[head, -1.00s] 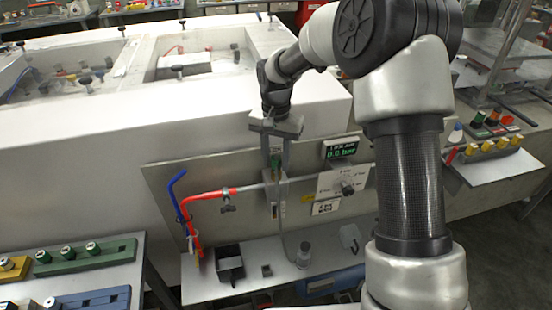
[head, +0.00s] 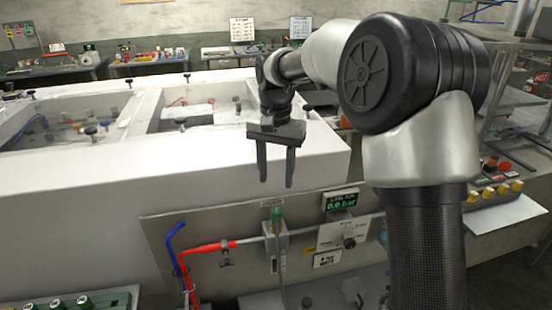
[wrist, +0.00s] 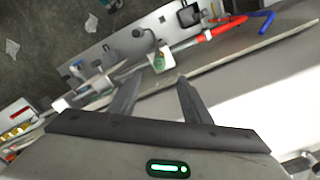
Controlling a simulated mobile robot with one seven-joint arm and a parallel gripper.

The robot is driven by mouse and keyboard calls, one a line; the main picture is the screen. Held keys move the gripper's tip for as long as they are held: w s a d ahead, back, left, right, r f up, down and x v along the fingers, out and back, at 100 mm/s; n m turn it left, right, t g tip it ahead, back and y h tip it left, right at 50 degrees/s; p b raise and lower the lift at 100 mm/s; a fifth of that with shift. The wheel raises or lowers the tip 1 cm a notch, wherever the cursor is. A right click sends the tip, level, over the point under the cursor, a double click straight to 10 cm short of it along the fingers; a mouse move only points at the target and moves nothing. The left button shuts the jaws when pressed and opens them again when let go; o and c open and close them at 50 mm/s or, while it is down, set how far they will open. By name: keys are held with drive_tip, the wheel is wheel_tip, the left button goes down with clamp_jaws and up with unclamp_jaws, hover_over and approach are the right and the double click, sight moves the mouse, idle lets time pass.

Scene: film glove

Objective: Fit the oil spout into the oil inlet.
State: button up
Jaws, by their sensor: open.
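The green piece, which looks like the oil spout (head: 276,214), stands upright at the top of a pale block on the panel, beneath a small label. The block looks like the oil inlet (head: 275,247). A thin grey hose runs down in front of it. I cannot tell how deep the green piece sits. In the wrist view the green end (wrist: 160,64) shows beyond the fingertips. My gripper (head: 276,183) is open and empty, pointing down, above and apart from the green piece. It also shows in the wrist view (wrist: 160,80).
The grey panel (head: 165,262) carries a red pipe (head: 205,247), a blue pipe (head: 172,243), a pressure display (head: 341,203) and a dial (head: 348,241). A large white tank (head: 90,180) stands behind. A button box (head: 495,185) is at the right. The air above the panel is clear.

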drive_tip(key=shift+r, duration=2.25)
drive_tip(key=s+d+r+n+t, duration=0.1)
drive_tip(key=s+d+r, duration=0.25)
drive_tip(key=s, duration=0.25)
drive_tip(key=s+d+r+n+t, duration=0.1)
drive_tip(key=s+d+r+t, duration=0.1)
drive_tip(key=s+d+r, duration=0.3)
drive_tip(key=s+d+f+n+t, duration=0.1)
drive_tip(key=s+f, duration=0.1)
drive_tip(key=s, duration=0.6)
drive_tip(key=s+d+f+n+t+p, duration=0.1)
drive_tip(key=s+f, duration=0.1)
drive_tip(key=s, duration=0.6)
drive_tip(key=shift+s+d+f+t+p, duration=0.3)
drive_tip(key=shift+s+d, duration=0.05)
